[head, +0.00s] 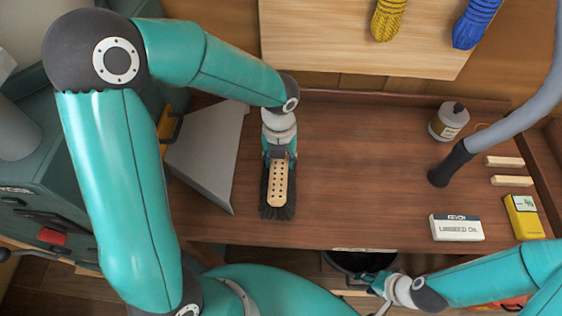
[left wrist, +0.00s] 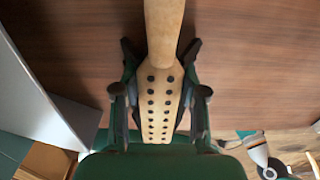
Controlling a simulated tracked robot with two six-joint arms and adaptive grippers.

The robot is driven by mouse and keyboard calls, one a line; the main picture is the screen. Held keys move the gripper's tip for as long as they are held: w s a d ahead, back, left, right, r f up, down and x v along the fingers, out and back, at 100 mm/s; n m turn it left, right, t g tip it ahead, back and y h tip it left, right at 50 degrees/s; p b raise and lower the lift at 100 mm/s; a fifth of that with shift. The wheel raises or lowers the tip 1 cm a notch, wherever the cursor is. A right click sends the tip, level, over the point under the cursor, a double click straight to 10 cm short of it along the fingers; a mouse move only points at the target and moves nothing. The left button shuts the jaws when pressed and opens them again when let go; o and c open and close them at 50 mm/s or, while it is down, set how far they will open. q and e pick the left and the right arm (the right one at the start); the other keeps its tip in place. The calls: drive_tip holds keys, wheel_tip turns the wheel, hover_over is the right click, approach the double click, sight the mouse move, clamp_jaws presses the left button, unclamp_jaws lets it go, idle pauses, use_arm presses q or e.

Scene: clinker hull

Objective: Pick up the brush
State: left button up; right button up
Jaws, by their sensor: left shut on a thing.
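The brush has a pale wooden head with dark dots and dark bristles (head: 277,186). In the head view it is at the left part of the wooden bench, with its handle end hidden under my left gripper (head: 279,157). In the left wrist view the brush (left wrist: 163,35) runs up between the fingers of my left gripper (left wrist: 160,62), which is shut on it where the handle meets the dotted head. I cannot tell whether the brush touches the bench. My right gripper (head: 378,284) is near the bench's front edge, away from the brush; its fingers are too small to read.
A grey angled metal piece (head: 208,150) stands just left of the brush. A grey hose (head: 500,128), a bottle (head: 448,122), a linseed oil box (head: 457,228), a yellow box (head: 522,216) and wooden sticks (head: 508,180) are at the right. The middle of the bench (head: 350,170) is clear.

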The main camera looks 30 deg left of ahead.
use_arm(q)
wheel_tip(320, 180, up, 19)
idle(0.4)
idle(0.5)
